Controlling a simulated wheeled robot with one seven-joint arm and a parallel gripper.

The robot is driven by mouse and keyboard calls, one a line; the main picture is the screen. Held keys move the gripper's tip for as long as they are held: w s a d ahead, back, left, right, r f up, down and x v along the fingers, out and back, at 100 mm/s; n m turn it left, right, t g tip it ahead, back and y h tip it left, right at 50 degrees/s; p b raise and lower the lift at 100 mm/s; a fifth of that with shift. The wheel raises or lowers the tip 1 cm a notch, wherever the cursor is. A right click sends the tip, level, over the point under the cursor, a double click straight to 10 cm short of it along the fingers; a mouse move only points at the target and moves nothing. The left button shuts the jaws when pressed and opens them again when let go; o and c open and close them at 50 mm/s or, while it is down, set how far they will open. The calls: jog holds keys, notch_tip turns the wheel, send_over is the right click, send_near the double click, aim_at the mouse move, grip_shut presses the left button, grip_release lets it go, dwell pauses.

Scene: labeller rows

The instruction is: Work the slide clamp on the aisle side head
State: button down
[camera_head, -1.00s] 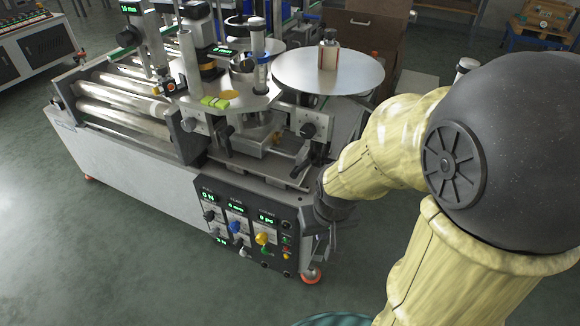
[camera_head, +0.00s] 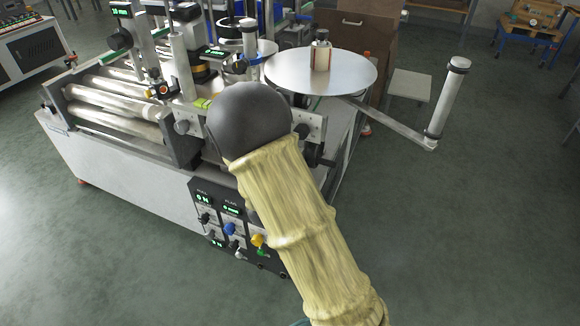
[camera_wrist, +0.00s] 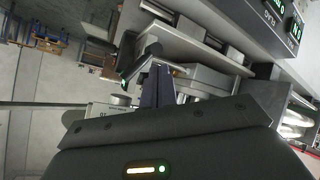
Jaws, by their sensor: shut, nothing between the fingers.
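The labelling machine (camera_head: 110,165) fills the left and middle of the head view. My arm crosses in front of its near head, so my gripper and most of that head are hidden there. In the wrist view my gripper's dark fingers (camera_wrist: 158,86) are together and empty, pointing at the machine's metal parts. A black lever handle (camera_wrist: 150,50) on a metal bracket lies just beyond the fingertips. I cannot tell whether they touch, nor whether this handle is the slide clamp. A round knob (camera_wrist: 122,100) is to the left of the fingers.
A large round disc (camera_head: 340,75) carries a small bottle-like part at its middle. A post on a bar (camera_head: 440,105) reaches out to the right. The control panel (camera_head: 205,215) is partly behind my arm. Green displays (camera_wrist: 293,30) show at the wrist view's upper right.

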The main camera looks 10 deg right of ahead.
jog(key=a+n+t+h, duration=0.1)
jog(key=t, duration=0.1)
jog(key=w+r+n+t+h, duration=0.1)
jog(key=t+h, duration=0.1)
jog(key=a+n+t+h, duration=0.1)
jog(key=n+t+h, duration=0.1)
jog(key=shift+w+a+r, duration=0.15)
jog(key=shift+w+a, duration=0.15)
jog(key=shift+w, duration=0.05)
jog(key=f+x, duration=0.1)
jog(key=x, duration=0.9)
jog(key=s+d, duration=0.1)
jog(key=s+d+f, duration=0.1)
jog(key=shift+s+d+b, duration=0.2)
jog(key=shift+s+b, duration=0.1)
jog(key=shift+b, duration=0.1)
jog(key=shift+w+a, duration=0.15)
jog(key=shift+a, duration=0.15)
